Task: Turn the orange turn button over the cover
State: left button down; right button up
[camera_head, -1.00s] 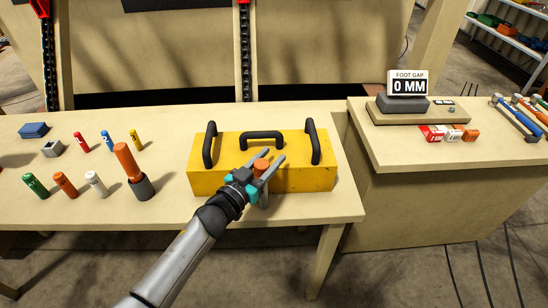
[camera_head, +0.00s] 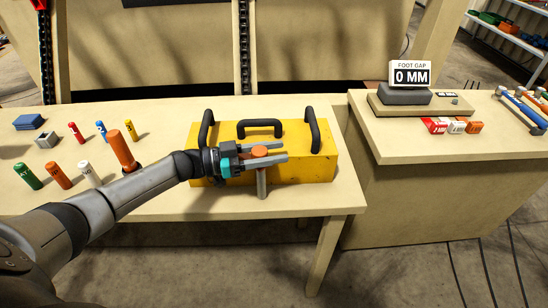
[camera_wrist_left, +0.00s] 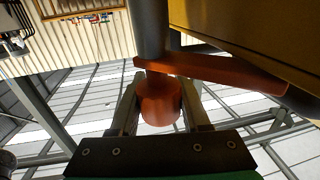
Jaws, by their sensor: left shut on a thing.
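The orange turn button shows its round knob (camera_head: 260,151) on a grey post at the front edge of the yellow cover (camera_head: 309,170). The cover carries black handles. My left gripper (camera_head: 282,151) reaches in from the left, with its fingers pointing right, and is shut on the knob. In the left wrist view the knob (camera_wrist_left: 159,103) sits between both fingers. There the button's orange bar (camera_wrist_left: 220,69) points right, along the yellow cover (camera_wrist_left: 245,30). I cannot tell whether it overlaps the cover. My right gripper is out of view.
Left of the cover, a large orange-handled tool (camera_head: 122,150) stands close behind my left arm, among several coloured cylinders. A side table at right holds the foot gap display (camera_head: 411,75), reading 0 MM. The bench right of the cover is narrow and clear.

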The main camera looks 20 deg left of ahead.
pick_arm(q)
jog(key=shift+s+m+g+h+b, duration=0.15)
jog(key=shift+m+g+h+b, duration=0.4)
jog(key=shift+g, duration=0.25)
jog(key=shift+d, duration=0.1)
jog(key=shift+c, duration=1.9)
grip_release()
jog(key=b+v, duration=0.2)
jog(key=v, duration=1.3)
